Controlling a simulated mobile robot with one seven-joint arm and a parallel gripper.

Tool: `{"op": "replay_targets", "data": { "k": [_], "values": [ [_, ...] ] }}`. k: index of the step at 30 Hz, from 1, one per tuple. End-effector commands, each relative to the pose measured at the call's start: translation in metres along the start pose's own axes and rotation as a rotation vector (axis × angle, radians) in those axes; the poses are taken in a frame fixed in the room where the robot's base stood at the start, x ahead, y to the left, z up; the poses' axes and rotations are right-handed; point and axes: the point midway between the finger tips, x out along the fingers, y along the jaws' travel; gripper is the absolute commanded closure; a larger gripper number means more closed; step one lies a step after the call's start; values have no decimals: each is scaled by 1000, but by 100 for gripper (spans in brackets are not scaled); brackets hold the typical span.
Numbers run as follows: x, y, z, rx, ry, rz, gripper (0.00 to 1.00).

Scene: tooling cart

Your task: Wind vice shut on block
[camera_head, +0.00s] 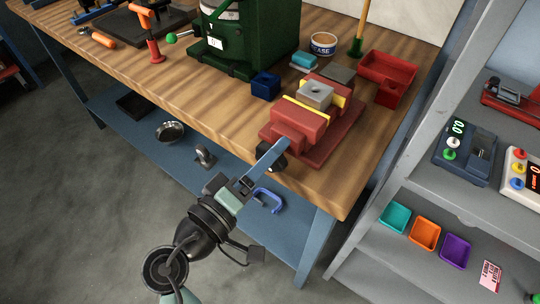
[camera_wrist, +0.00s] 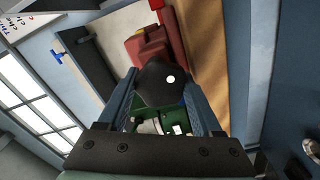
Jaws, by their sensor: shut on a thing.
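The red vice (camera_head: 290,145) sits near the bench's front right corner, with yellow pads on its two jaws. A grey metal block (camera_head: 314,97) with a dark hole on top stands between the pads. I cannot tell whether both pads touch it. The black vice handle knob (camera_head: 279,162) sticks out at the front edge. My gripper (camera_head: 272,154) reaches up to it from below left and is shut on it. In the wrist view the dark knob (camera_wrist: 160,84) fills the space between my gripper's fingers (camera_wrist: 160,100), with the red vice (camera_wrist: 150,48) beyond.
A green machine (camera_head: 250,40) stands behind left on the wooden bench (camera_head: 210,110). A blue box (camera_head: 265,86), a red bin (camera_head: 388,78) and a tin (camera_head: 323,44) surround the vice. A lower blue shelf (camera_head: 140,135) lies under the bench; grey shelving (camera_head: 415,175) stands at right.

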Motion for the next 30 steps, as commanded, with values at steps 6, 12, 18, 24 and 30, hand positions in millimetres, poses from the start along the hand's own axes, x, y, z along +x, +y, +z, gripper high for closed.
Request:
{"op": "replay_targets", "data": {
  "k": [6, 12, 18, 24, 30],
  "values": [
    [-2, -4, 0, -4, 0, -8, 89],
    [-2, -4, 0, -5, 0, -8, 4],
    [-2, -5, 0, -6, 1, -11, 4],
    [-2, -6, 0, -6, 1, -12, 4],
    [0, -6, 0, -7, 2, -13, 4]
  ]
}}
